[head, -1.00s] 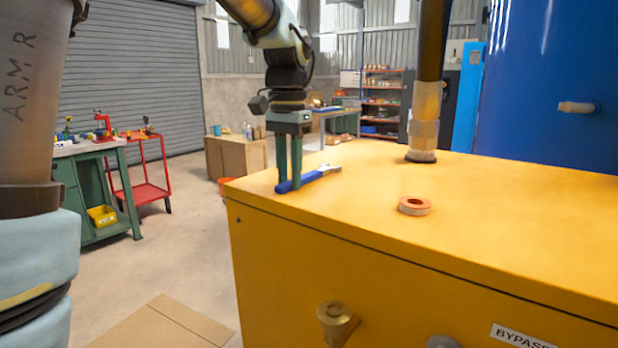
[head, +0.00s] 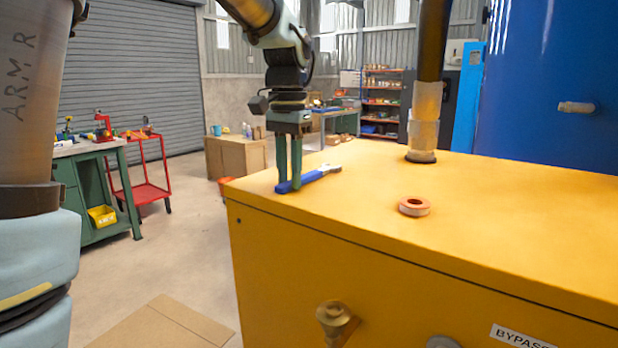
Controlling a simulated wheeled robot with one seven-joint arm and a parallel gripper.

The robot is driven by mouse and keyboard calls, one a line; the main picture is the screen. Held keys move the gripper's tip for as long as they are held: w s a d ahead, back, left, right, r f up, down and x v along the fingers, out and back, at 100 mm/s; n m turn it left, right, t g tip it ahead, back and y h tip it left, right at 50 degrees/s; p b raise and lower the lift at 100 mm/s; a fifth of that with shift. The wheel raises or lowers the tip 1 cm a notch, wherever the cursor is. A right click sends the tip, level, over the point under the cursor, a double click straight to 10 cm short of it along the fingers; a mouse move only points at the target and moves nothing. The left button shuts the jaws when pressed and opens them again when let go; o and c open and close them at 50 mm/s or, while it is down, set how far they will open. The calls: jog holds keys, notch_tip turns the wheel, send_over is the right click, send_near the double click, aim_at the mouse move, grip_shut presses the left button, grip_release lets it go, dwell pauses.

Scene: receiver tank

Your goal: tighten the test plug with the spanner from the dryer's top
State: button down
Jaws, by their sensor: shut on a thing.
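The spanner (head: 313,176) has a blue handle and a grey metal head. It lies on or just above the yellow dryer's top (head: 470,205), near the left edge, with its head pointing right and away. My gripper (head: 289,186) points straight down and is shut on the blue handle near its rear end. A brass fitting (head: 334,316) sticks out of the dryer's front face; I cannot tell whether it is the test plug. A pale fitting (head: 576,107) sticks out of the blue tank (head: 540,70) at the right.
An orange-and-white tape roll (head: 414,206) lies on the dryer's top. A dark vertical pipe with a pale coupling (head: 423,115) rises at the top's back. A flat cardboard sheet (head: 165,325) lies on the floor. A green workbench (head: 95,190) and red trolley (head: 150,190) stand left.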

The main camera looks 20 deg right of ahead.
notch_tip(320, 180, up, 6)
jog(key=p, duration=0.6)
jog(key=shift+r, duration=0.1)
jog(key=c, duration=1.3)
grip_release()
grip_shut()
